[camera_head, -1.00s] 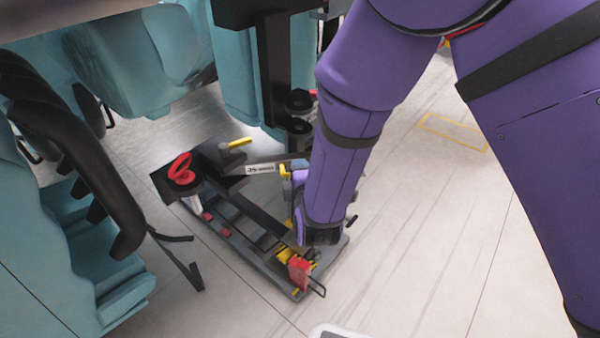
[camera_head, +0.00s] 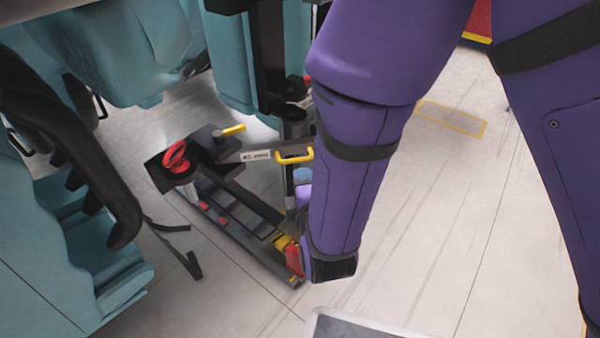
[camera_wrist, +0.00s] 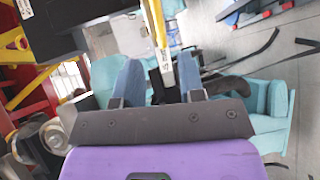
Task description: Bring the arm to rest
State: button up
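My purple arm (camera_head: 355,190) hangs down in the right half of the head view, in front of part of a grey floor-mounted frame. My gripper is mostly hidden behind it there. In the wrist view, the two blue fingers of my gripper (camera_wrist: 158,82) stand apart with a clear gap. Nothing appears held. A labelled bar with a yellow part (camera_wrist: 165,62) shows between and beyond the fingers, apart from them as far as I can tell.
The frame carries a red ring handle (camera_head: 175,157), a yellow-tipped lever (camera_head: 232,131) and a labelled bar with a yellow handle (camera_head: 294,155). Teal seats (camera_head: 55,255) with a black restraint (camera_head: 75,150) stand left. Pale floor (camera_head: 430,230) is open on the right.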

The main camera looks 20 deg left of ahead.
jog(key=shift+s+d+r, duration=0.1)
jog(key=shift+s+d, duration=0.15)
jog(key=shift+s, duration=0.1)
dwell(0.3)
jog(key=w+d+r+m+g+h, duration=0.1)
jog(key=w+d+r+m+g, duration=0.2)
jog(key=w+d+r+m, duration=0.55)
jog(key=d+r+m+g+h, duration=0.2)
jog(key=d+r+m, duration=0.2)
jog(key=d+r, duration=0.65)
jog(key=s+d+r+m+g+h, duration=0.1)
jog(key=s+d+r+m, duration=0.3)
jog(key=s+d, duration=0.5)
jog(key=s+d+r+m+g+h, duration=0.2)
jog(key=s+d+m, duration=0.5)
jog(key=d, duration=0.7)
notch_tip(320, 180, up, 2)
jog(key=shift+s+r+g+h, duration=0.2)
jog(key=shift+s+g+h, duration=0.1)
jog(key=shift+s+h, duration=0.5)
